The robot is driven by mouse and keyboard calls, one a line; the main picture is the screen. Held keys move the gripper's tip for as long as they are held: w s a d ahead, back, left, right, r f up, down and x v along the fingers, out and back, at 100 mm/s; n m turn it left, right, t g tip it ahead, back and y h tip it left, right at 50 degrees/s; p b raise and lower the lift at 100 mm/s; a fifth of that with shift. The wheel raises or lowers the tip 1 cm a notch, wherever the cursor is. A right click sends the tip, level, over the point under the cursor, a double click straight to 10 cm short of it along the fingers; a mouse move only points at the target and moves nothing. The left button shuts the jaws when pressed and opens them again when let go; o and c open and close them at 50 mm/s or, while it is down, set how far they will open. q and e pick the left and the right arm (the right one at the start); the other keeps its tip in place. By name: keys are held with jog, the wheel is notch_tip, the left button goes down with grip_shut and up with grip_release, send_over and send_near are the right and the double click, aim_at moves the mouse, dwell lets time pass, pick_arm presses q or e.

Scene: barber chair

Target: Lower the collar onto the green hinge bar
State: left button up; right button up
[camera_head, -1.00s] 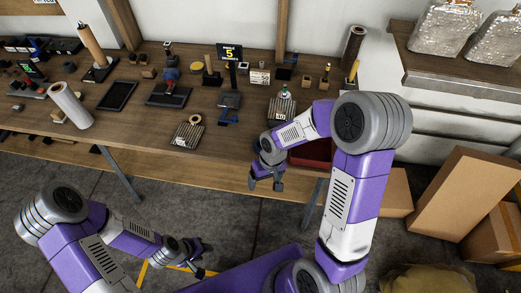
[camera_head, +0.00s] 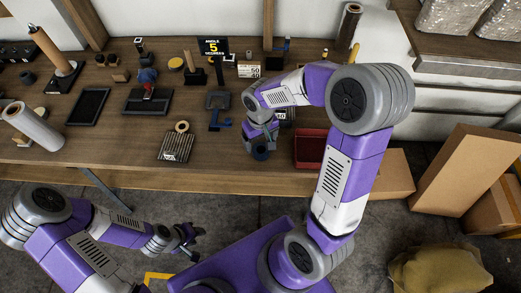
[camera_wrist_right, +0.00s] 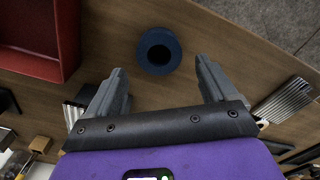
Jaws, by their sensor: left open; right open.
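A dark blue ring-shaped piece with a round hole, which looks like the collar (camera_head: 260,153), is at the front of the workbench below my right gripper (camera_head: 259,140). In the right wrist view the blue collar (camera_wrist_right: 159,40) lies ahead of and between the spread fingers of my right gripper (camera_wrist_right: 160,76), which is open with no clear contact. My left gripper (camera_head: 188,238) is open and empty in front of the bench, over the floor. I cannot make out a green hinge bar; my right arm covers part of the bench.
A red bin (camera_head: 311,150) stands right of the collar. A ribbed plate (camera_head: 176,148) with a tan ring (camera_head: 182,126) lies to the left. A blue hook-like piece (camera_head: 221,125) is close by. Cardboard boxes (camera_head: 463,180) stand on the floor at right.

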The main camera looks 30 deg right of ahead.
aim_at(260, 151)
jog(key=f+b, duration=0.1)
jog(key=f, duration=0.3)
jog(key=shift+w+f, duration=0.2)
jog(key=shift+r, duration=0.1)
jog(key=c, duration=1.1)
